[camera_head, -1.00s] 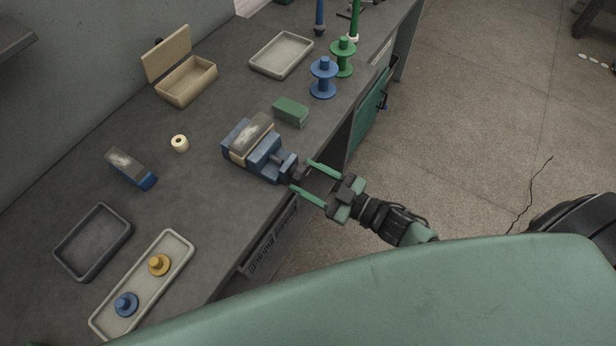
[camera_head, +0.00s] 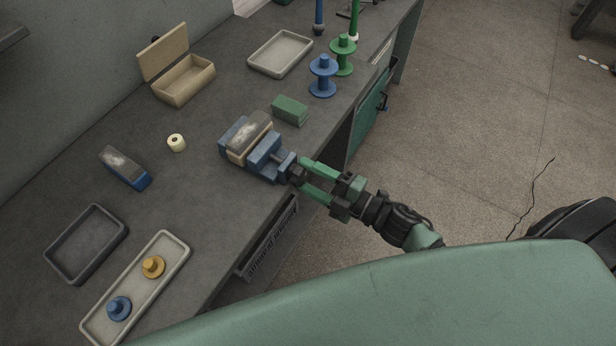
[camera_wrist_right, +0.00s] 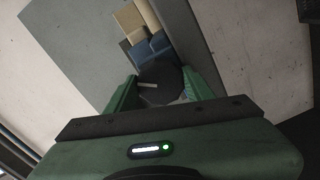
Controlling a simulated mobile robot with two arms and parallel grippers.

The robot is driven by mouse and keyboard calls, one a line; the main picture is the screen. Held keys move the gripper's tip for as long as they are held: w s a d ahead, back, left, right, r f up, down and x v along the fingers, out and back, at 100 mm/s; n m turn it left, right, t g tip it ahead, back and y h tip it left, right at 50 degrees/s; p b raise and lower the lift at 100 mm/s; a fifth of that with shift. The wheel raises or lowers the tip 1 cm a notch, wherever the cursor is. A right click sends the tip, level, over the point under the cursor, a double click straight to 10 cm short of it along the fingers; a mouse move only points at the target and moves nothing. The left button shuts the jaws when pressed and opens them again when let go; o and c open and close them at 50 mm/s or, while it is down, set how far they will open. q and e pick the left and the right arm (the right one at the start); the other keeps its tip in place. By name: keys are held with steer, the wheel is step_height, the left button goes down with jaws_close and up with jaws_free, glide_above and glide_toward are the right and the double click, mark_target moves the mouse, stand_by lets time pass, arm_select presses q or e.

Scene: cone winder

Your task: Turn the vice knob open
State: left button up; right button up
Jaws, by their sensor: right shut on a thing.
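The blue vice (camera_head: 262,157) stands near the bench's front edge, with a tan and grey block (camera_head: 249,138) between its jaws. Its dark knob (camera_head: 296,174) faces the front edge. My right gripper (camera_head: 301,178) is shut on the knob, one green finger on each side of it. In the right wrist view the dark round knob (camera_wrist_right: 161,83) lies between the green fingers, with the blue vice (camera_wrist_right: 151,50) beyond it. My left gripper is not in view.
Blue (camera_head: 323,76) and green (camera_head: 342,54) spools stand at the back right. A pale tray (camera_head: 136,290) with two small knobbed pieces lies at front left. The floor right of the bench is open.

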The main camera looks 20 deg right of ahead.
steer(key=n+b, duration=0.1)
steer(key=n, duration=0.3)
steer(key=shift+n+b, duration=0.35)
steer(key=shift+n, duration=0.05)
stand_by(0.4)
steer(key=o, duration=1.4)
steer(key=shift+s, duration=0.1)
steer(key=shift+s+d, duration=0.2)
steer(key=shift+s, duration=0.05)
steer(key=b+v, duration=0.2)
steer(key=v, duration=0.5)
